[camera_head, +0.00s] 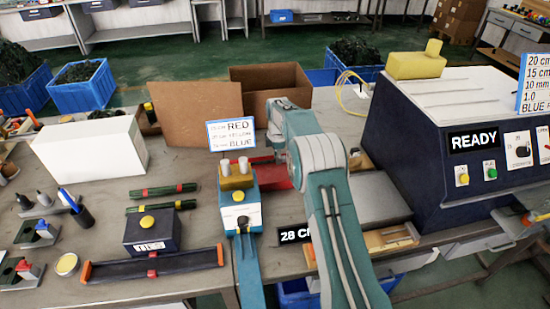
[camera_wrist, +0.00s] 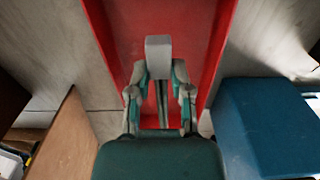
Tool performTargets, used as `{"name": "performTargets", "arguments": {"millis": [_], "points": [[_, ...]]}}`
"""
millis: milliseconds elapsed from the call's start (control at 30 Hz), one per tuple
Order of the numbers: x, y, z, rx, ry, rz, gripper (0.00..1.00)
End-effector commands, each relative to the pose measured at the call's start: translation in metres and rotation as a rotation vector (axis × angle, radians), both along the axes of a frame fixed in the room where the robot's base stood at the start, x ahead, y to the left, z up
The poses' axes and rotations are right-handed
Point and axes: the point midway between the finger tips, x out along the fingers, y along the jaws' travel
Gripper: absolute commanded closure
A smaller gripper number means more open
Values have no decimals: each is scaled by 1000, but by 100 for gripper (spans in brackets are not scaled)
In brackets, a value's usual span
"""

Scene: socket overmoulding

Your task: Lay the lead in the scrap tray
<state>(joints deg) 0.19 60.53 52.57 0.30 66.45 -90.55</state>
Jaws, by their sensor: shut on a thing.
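A red tray (camera_wrist: 215,50) with raised walls lies under my gripper (camera_wrist: 160,88) in the wrist view. My gripper is shut on the lead, whose pale grey block-shaped end (camera_wrist: 158,47) sticks out past the fingertips, over the tray floor. I cannot tell whether the block touches the floor. The rest of the lead is mostly hidden by the fingers and palm. In the head view, part of the red tray (camera_head: 277,178) shows beside my teal arm, which hides my gripper there.
A blue block-shaped body (camera_wrist: 265,125) stands close to the right of my gripper. An open cardboard box (camera_head: 270,82) stands behind the tray. A dark machine reading READY (camera_head: 420,150) is at the right. A small press with a blue lever (camera_head: 240,215) stands in front of the tray.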

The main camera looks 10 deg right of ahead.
Motion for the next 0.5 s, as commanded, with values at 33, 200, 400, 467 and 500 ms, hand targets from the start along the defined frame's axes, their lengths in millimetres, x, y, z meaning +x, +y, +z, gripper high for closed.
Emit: {"name": "performTargets", "arguments": {"millis": [33, 200, 400, 467, 500], "points": [[0, 0, 0, 0, 0, 0, 100], [0, 1, 0, -1, 1, -2, 100], [0, 1, -5, -1, 6, -3, 100], [0, 1, -9, -1, 6, -3, 100], [0, 1, -12, -1, 7, -3, 100]]}}
